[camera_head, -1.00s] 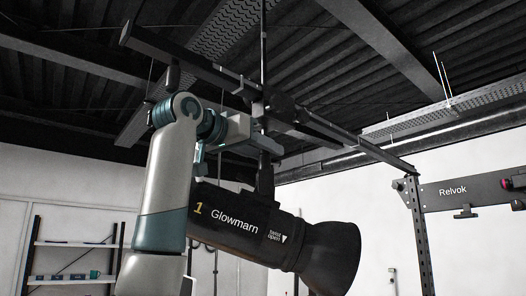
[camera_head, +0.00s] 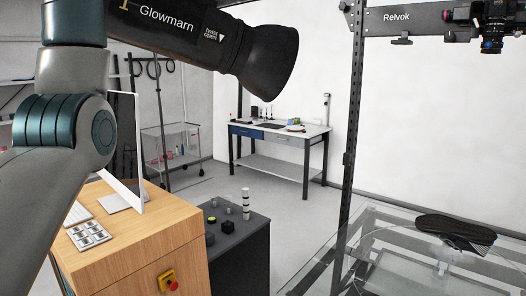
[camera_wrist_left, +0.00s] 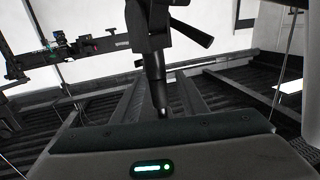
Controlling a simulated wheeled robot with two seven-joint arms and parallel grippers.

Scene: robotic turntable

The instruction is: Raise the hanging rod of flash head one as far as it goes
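Flash head one (camera_head: 215,42), a black cylinder marked "1 Glowmarn" with a flared front, hangs at the top of the head view. Its hanging rod and my left gripper are above that view's edge. In the left wrist view, the pale body of my left gripper (camera_wrist_left: 165,145) with a green light fills the bottom. A black bracket with a side lever (camera_wrist_left: 150,28) and a dark rod-like piece (camera_wrist_left: 157,88) stand just beyond it. The finger opening is hidden, so I cannot tell whether it grips anything. My right gripper is in neither view.
A wooden desk (camera_head: 150,235) with a red stop button is below. A dark cabinet (camera_head: 240,255), a white workbench (camera_head: 280,135) and a glass-topped table (camera_head: 410,245) stand around. A dark upright post (camera_head: 350,130) rises right of the flash head.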

